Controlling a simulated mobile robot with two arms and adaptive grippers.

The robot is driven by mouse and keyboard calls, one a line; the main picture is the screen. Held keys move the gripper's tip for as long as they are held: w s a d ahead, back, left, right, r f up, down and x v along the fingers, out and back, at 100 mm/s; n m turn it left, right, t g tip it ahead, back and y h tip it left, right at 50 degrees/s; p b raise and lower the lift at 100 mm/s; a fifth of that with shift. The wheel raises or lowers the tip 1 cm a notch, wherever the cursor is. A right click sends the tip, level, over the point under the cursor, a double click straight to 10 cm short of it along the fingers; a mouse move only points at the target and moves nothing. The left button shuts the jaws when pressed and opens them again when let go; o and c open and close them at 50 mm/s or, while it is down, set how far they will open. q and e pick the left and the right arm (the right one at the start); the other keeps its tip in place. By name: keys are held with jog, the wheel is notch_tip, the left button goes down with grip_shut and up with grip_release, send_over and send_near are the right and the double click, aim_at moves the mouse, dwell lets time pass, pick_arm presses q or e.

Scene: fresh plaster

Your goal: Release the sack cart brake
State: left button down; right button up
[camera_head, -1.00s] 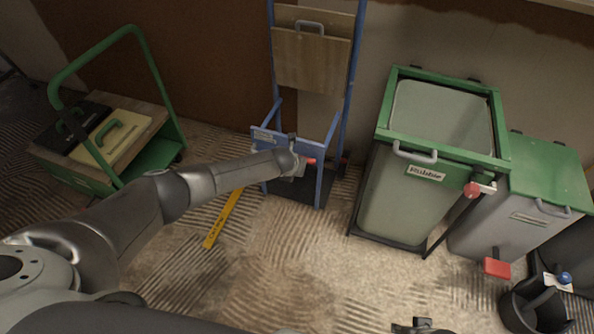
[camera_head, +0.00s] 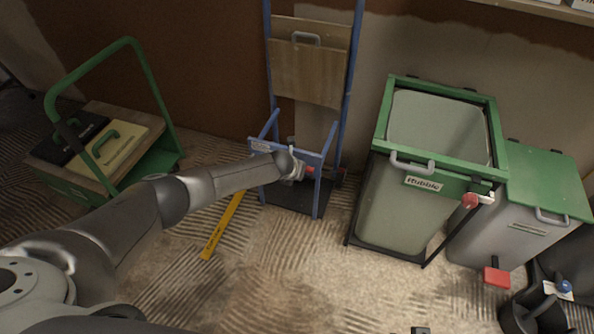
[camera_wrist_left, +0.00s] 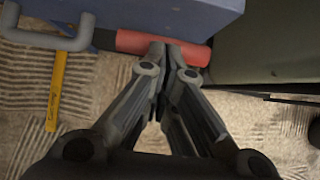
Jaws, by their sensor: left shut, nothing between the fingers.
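The sack cart (camera_head: 345,95) has a blue upright frame and a wooden panel and stands against the wall. A red bar (camera_head: 311,172), seemingly its brake lever, sits low at its blue cross plate. The red bar also shows in the left wrist view (camera_wrist_left: 135,42), just under the blue part. My left gripper (camera_head: 298,172) is at the cart's lower front. In the wrist view its fingers (camera_wrist_left: 170,50) are shut and empty, tips overlapping the red bar; contact is unclear. A small grey piece at the head view's bottom edge may be my right gripper (camera_head: 420,330); its fingers are not visible.
A green-framed rubble bin (camera_head: 400,205) stands right of the cart, with a grey green-lidded bin (camera_head: 545,185) beyond it. A green trolley (camera_head: 160,155) with cases is at left. A yellow strip (camera_head: 222,225) lies on the bare floor in front.

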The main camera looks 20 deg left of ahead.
pick_arm(q)
jog(key=shift+r, duration=0.1)
jog(key=v, duration=1.2)
